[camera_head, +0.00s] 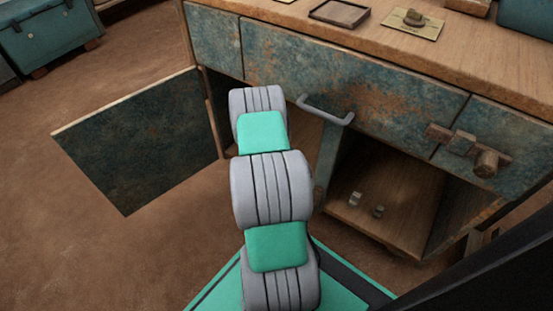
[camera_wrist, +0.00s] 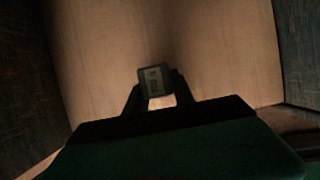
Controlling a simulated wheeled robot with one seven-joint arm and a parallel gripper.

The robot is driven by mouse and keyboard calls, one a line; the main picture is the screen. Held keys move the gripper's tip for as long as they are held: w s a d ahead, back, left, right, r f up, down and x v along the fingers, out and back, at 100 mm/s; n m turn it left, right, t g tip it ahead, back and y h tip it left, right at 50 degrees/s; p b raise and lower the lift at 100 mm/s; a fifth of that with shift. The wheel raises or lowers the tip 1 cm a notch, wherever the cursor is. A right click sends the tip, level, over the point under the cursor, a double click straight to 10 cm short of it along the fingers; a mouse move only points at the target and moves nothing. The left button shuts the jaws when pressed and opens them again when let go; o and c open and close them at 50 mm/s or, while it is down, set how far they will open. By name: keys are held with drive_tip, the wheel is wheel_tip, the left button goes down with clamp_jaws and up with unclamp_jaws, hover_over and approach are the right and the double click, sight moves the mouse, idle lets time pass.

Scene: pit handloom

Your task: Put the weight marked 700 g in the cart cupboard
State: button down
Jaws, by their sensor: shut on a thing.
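In the wrist view my gripper (camera_wrist: 154,97) is shut on a small grey weight (camera_wrist: 153,80). The weight carries a pale label with dark marks, too small and dim to read. Around it are pale wooden boards and dark side walls, the inside of the cart cupboard (camera_wrist: 220,55). I cannot tell whether the weight touches a surface. In the head view my arm reaches into the cupboard's left opening, and the gripper and held weight are hidden. The cupboard door (camera_head: 140,140) stands wide open to the left.
The cart's right open bay (camera_head: 400,190) holds two small grey blocks (camera_head: 355,198). A grey handle (camera_head: 325,111) juts out close to my arm. On the wooden top (camera_head: 470,60) are a dark tray (camera_head: 340,13) and a card with a small brown object (camera_head: 414,20).

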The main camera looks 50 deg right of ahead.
drive_tip(key=c, duration=1.1)
unclamp_jaws()
drive_tip(key=shift+f, duration=0.5)
drive_tip(key=shift+o, duration=0.2)
drive_tip(key=shift+r, duration=0.1)
drive_tip(key=p+v, duration=0.6)
drive_tip(key=v, duration=0.6)
drive_tip(key=w+a+r+m+t+y, duration=0.15)
drive_tip(key=a+r+m, duration=0.35)
drive_tip(key=a+r, duration=0.55)
drive_tip(key=w+a+r+m+y, duration=0.15)
drive_tip(key=a+r+m, duration=0.45)
drive_tip(key=a, duration=0.7)
drive_tip(key=s+a+r+m, duration=0.3)
drive_tip(key=s+a, duration=0.3)
drive_tip(key=a, duration=0.2)
drive_tip(key=s+a+r+m+y, duration=0.1)
drive_tip(key=s+a+r+m, duration=0.2)
drive_tip(key=s+a+m, duration=0.2)
drive_tip(key=a, duration=0.3)
drive_tip(key=shift+s+a+r+y, duration=0.15)
drive_tip(key=shift+s+r+y, duration=0.15)
drive_tip(key=shift+s+r, duration=0.1)
